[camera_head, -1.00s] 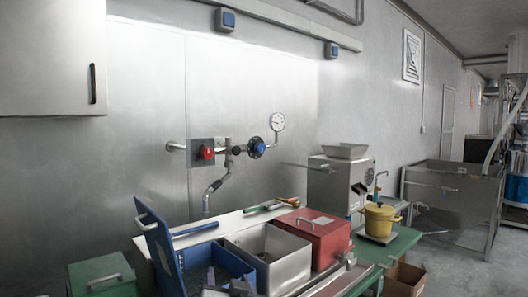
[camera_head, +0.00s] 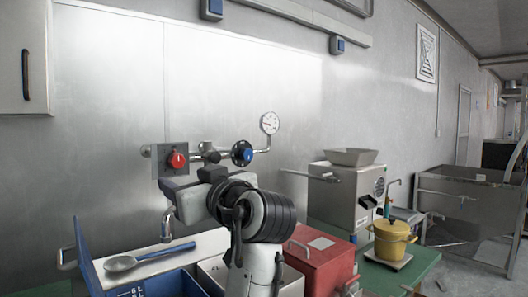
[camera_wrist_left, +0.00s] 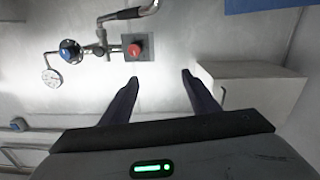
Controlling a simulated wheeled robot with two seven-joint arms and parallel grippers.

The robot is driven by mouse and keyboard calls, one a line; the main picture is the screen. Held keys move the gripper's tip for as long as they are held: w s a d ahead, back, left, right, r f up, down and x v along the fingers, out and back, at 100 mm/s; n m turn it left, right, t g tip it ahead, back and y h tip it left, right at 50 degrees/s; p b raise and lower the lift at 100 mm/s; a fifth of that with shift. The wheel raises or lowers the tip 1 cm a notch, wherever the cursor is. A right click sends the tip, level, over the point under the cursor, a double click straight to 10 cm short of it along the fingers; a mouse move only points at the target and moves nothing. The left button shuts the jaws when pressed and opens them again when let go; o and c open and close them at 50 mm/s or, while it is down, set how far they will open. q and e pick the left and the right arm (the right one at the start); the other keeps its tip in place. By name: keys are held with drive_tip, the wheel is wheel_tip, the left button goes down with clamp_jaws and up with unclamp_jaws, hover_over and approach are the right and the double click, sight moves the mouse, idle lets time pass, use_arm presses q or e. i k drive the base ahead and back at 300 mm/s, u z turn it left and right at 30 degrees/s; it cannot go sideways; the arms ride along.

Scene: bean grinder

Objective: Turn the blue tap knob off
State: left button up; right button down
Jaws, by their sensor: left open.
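The blue tap knob (camera_head: 242,153) sits on the wall pipe, right of a red knob (camera_head: 177,160) and below a round gauge (camera_head: 269,123). In the left wrist view the blue knob (camera_wrist_left: 69,50) is at the upper left and the red knob (camera_wrist_left: 134,50) lies just beyond the left-hand finger. My left gripper (camera_wrist_left: 159,77) is open and empty, its two fingers apart and pointing at the wall. In the head view its arm rises from the bottom, with the hand below the knobs, apart from the blue knob. The right gripper is not shown.
A blue bin (camera_head: 88,255), a large spoon (camera_head: 122,263) and a red box (camera_head: 318,262) are below. A steel grinder (camera_head: 345,200) and a yellow pot (camera_head: 391,238) stand to the right. A wall cabinet (camera_head: 20,60) is at upper left.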

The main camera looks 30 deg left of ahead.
sight(245, 154)
drive_tip(key=i, duration=1.35)
drive_tip(key=u, duration=0.05)
